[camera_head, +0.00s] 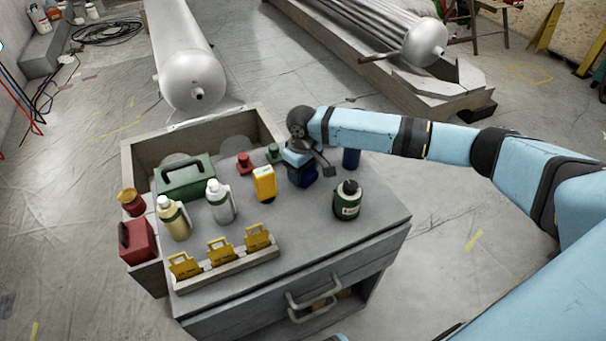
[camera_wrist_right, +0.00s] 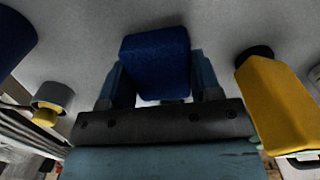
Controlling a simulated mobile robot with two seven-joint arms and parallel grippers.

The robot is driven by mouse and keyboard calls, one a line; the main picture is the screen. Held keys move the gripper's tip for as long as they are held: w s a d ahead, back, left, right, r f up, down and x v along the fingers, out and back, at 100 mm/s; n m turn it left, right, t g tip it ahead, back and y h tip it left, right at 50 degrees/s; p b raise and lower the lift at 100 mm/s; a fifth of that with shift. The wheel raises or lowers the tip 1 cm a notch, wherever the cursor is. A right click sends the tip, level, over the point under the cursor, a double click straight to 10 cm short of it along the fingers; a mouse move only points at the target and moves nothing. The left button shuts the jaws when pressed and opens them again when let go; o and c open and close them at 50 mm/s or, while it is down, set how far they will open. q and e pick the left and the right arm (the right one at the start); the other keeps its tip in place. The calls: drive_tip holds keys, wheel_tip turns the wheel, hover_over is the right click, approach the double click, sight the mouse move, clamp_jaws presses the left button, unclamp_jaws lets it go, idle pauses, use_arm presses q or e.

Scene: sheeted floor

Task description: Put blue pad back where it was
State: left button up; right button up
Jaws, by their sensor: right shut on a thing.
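The blue pad (camera_wrist_right: 155,62) is a dark blue block between the two fingers of my right gripper (camera_wrist_right: 160,84) in the right wrist view. In the head view, my right gripper (camera_head: 302,165) is over the back right part of the grey workbench top (camera_head: 300,225). Part of the blue pad (camera_head: 303,179) shows below it. The gripper is shut on the pad. I cannot tell whether the pad touches the top. My left gripper is not in view.
A yellow device (camera_head: 264,184) stands close left of the gripper. A dark blue object (camera_head: 351,158) is close right, and a green canister (camera_head: 347,200) is nearer the front. Bottles, a green toolbox (camera_head: 185,178) and yellow tags in a rack (camera_head: 228,270) fill the left side.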

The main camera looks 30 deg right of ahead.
drive_tip(key=shift+f, duration=0.55)
drive_tip(key=o, duration=0.8)
wheel_tip(320, 180, up, 12)
drive_tip(key=shift+r+p, duration=0.1)
drive_tip(key=shift+p, duration=1.1)
